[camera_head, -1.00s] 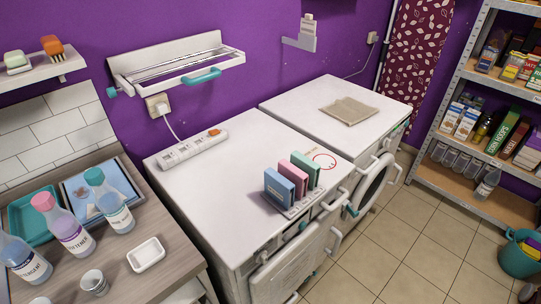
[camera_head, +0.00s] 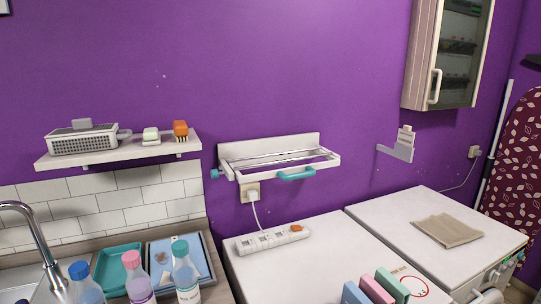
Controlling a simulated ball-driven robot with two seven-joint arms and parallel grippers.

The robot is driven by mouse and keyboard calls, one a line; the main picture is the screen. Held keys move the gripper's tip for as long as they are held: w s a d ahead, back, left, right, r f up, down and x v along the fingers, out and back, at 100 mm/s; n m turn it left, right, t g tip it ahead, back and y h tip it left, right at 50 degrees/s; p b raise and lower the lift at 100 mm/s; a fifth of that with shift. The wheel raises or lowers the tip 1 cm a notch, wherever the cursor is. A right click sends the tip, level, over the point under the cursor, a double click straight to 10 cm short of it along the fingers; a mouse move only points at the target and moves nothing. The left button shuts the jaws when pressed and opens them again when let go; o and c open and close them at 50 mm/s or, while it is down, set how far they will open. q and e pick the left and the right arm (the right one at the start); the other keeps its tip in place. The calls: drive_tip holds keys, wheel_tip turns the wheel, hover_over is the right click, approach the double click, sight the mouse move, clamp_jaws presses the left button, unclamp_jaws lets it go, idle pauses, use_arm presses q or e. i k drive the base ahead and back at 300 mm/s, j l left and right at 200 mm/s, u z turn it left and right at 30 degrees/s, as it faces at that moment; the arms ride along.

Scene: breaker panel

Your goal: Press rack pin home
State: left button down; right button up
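A white folding rack (camera_head: 268,147) is fixed to the purple wall above the left white appliance, with its rail frame standing out from the back plate. A small teal pin or knob (camera_head: 214,174) sticks out at the rack's left end. I cannot tell how deep it sits. A teal handle (camera_head: 297,174) is on the rack's front bar. Neither of my grippers is in view.
A power strip (camera_head: 272,240) lies on the left appliance top (camera_head: 325,245), plugged into a socket below the rack. Colored boxes (camera_head: 376,290) stand at its front. Bottles (camera_head: 186,274) stand at lower left. A shelf (camera_head: 120,153) is left of the rack. A cabinet (camera_head: 421,55) hangs at upper right.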

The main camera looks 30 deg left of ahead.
sight(215, 174)
drive_tip(key=u, duration=1.5)
